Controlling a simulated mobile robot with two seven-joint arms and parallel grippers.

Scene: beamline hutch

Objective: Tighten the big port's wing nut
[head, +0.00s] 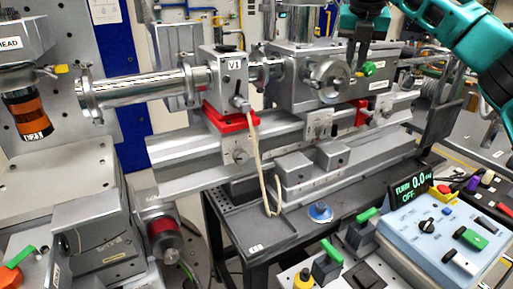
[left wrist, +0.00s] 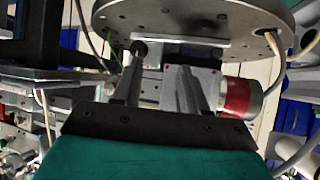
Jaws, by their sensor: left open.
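The big port appears to be the round flange (head: 328,78) on the front of the grey metal chamber (head: 290,92). Its wing nut is too small to make out surely. A green knob (head: 368,68) sits to the right of the flange. My right gripper (head: 360,66) hangs down from the teal arm at the top, just above and right of the flange; the gap between its fingers is unclear. My left gripper (left wrist: 160,62) shows only in the left wrist view. It is open and empty, facing grey metal parts under a round plate (left wrist: 200,15).
A valve block marked V1 (head: 230,78) joins the steel tube (head: 145,86) to the chamber. A cord hangs below it. A blue control box (head: 435,225) and switches fill the lower right. A red-banded cylinder (left wrist: 237,97) stands right of my left gripper.

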